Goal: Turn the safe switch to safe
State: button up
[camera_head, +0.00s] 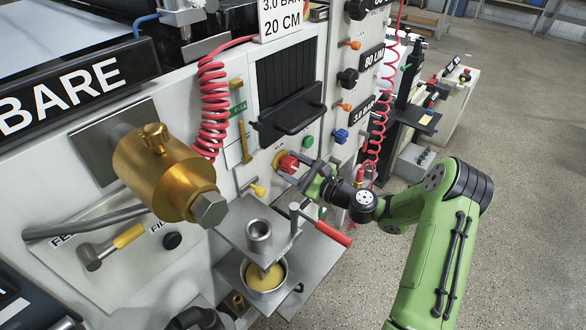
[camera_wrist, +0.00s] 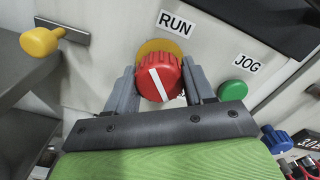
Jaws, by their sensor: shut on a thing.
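The safe switch is a red knob (camera_wrist: 158,80) with a white stripe, on a yellow base (camera_wrist: 160,47) on the machine's front panel. The label RUN (camera_wrist: 176,23) is just above it in the wrist view. The stripe is tilted, its upper end leaning left. My gripper (camera_wrist: 161,88) has one finger on each side of the red knob and is shut on it. In the head view the red knob (camera_head: 288,163) shows at the tip of my gripper (camera_head: 296,169), partly hidden by the fingers. No label reading SAFE is visible.
A green button (camera_wrist: 232,90) under the JOG label sits right of the knob. A yellow handle (camera_wrist: 41,41) sticks out at the left. A red-handled lever (camera_head: 333,233) and a metal cup (camera_head: 265,275) stand below my gripper. A large brass cylinder (camera_head: 160,172) protrudes at left.

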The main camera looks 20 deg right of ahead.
jog(key=n+b, duration=0.2)
jog(key=n, duration=0.3)
jog(key=shift+f+b, duration=0.2)
jog(key=shift+b, duration=0.15)
jog(key=shift+n+b, duration=1.35)
jog(key=shift+n, duration=1.05)
jog(key=shift+r, duration=0.1)
jog(key=o, duration=1)
jog(key=shift+o, duration=0.2)
jog(key=shift+d, duration=0.1)
jog(key=p+v, duration=0.2)
jog(key=v, duration=1.3)
jog(key=shift+s, duration=0.35)
jog(key=shift+d, duration=0.2)
